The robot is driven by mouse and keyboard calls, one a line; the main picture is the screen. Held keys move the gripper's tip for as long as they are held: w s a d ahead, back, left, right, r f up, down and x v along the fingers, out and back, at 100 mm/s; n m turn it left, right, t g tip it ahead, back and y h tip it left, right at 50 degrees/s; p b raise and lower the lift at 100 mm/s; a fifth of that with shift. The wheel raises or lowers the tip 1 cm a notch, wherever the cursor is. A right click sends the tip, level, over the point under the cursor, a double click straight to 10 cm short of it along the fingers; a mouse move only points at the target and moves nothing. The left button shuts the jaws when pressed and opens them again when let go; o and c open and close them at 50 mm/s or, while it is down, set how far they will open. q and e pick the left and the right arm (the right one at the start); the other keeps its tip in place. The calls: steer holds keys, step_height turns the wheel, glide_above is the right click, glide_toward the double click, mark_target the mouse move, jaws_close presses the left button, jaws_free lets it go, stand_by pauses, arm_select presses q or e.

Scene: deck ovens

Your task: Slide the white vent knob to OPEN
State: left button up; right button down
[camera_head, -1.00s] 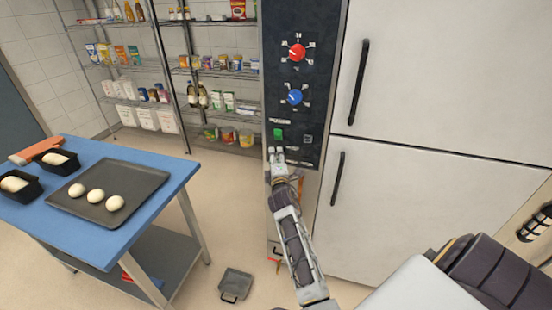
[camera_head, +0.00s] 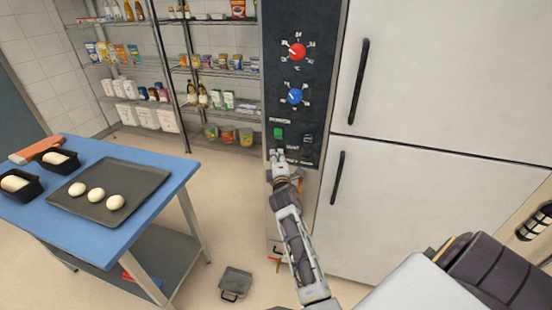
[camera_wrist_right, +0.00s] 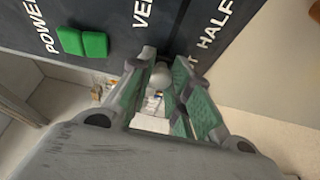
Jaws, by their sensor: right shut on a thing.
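The white vent knob (camera_wrist_right: 160,74) shows in the right wrist view between my right gripper's fingertips (camera_wrist_right: 160,78), at the edge of the dark control panel. The gripper is shut on it. In the head view my right gripper (camera_head: 279,155) is at the lower left of the control panel (camera_head: 275,70), below the green switch (camera_head: 278,133), and hides the knob. My left gripper is not in view.
A red dial (camera_head: 297,51) and a blue dial (camera_head: 295,96) sit higher on the panel. White oven doors (camera_head: 440,80) with dark handles stand to the right. A blue table (camera_head: 150,218) with a dough tray is at left. A grey pan (camera_head: 235,283) lies on the floor.

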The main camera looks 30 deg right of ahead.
steer(key=s+d+p, duration=0.2)
steer(key=s, duration=0.1)
steer(key=s+d+p, duration=0.1)
steer(key=s+d, duration=0.2)
steer(key=shift+s+d+f+p, duration=0.1)
steer(key=shift+s+d+p, duration=0.2)
steer(key=shift+p, duration=0.1)
steer(key=shift+s+d+p, duration=0.45)
steer(key=shift+s+d, duration=0.45)
steer(key=shift+s, duration=0.2)
steer(key=shift+s+d+f, duration=0.1)
steer(key=shift+s+d, duration=0.1)
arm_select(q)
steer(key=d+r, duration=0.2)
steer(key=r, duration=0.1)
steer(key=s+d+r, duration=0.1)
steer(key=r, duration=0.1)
arm_select(e)
steer(key=c, duration=1.6)
jaws_free()
steer(key=shift+c, duration=0.2)
steer(key=o, duration=0.4)
steer(key=shift+s, duration=0.1)
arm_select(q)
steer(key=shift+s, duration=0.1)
